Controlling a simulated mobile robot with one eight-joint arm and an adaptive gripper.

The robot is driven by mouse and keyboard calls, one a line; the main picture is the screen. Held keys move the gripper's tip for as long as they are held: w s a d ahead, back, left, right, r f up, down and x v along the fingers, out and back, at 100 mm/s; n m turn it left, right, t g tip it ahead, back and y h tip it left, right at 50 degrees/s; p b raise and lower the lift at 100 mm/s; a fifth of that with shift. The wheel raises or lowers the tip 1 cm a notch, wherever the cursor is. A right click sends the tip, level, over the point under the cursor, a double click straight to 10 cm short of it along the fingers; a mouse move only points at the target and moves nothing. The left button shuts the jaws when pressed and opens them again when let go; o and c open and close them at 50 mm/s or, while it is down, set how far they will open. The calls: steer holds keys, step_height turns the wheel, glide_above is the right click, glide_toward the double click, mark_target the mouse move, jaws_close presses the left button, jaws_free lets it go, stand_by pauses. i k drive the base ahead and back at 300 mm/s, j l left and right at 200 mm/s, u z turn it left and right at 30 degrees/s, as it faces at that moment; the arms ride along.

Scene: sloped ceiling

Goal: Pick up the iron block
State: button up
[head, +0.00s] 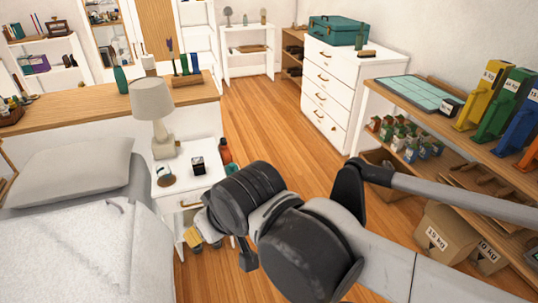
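A small dark cube with a pale top (198,165) stands on the white nightstand (188,184), right of the lamp base; it looks like the iron block, but its marking is too small to read. My gripper (247,257) is mostly hidden by my own dark wrist and arm links, in front of and to the right of the nightstand. A dark part of it points down. Its fingers do not show clearly, and it is apart from the cube.
A lamp (152,101) and a small round item (165,177) share the nightstand with the cube. A red bottle (225,151) is at its back right edge. A bed (75,225) is at left, a loaded shelf (450,125) at right. Wooden floor (255,105) between is clear.

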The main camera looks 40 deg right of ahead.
mark_target(198, 165)
steer(key=z, duration=0.55)
steer(key=u, duration=2.5)
steer(key=k+l, duration=0.1)
steer(key=l, duration=0.55)
steer(key=k+l, duration=0.15)
steer(key=l, duration=0.5)
steer(key=k+l+u, duration=0.1)
steer(key=l, duration=0.55)
steer(key=k+l, duration=0.15)
steer(key=l, duration=0.5)
steer(key=k+l, duration=0.15)
steer(key=l, duration=0.5)
steer(key=k+l, duration=0.15)
steer(key=l, duration=0.5)
steer(key=k+l+u, duration=0.1)
steer(key=l, duration=0.55)
steer(key=k+l, duration=0.2)
steer(key=l, duration=0.4)
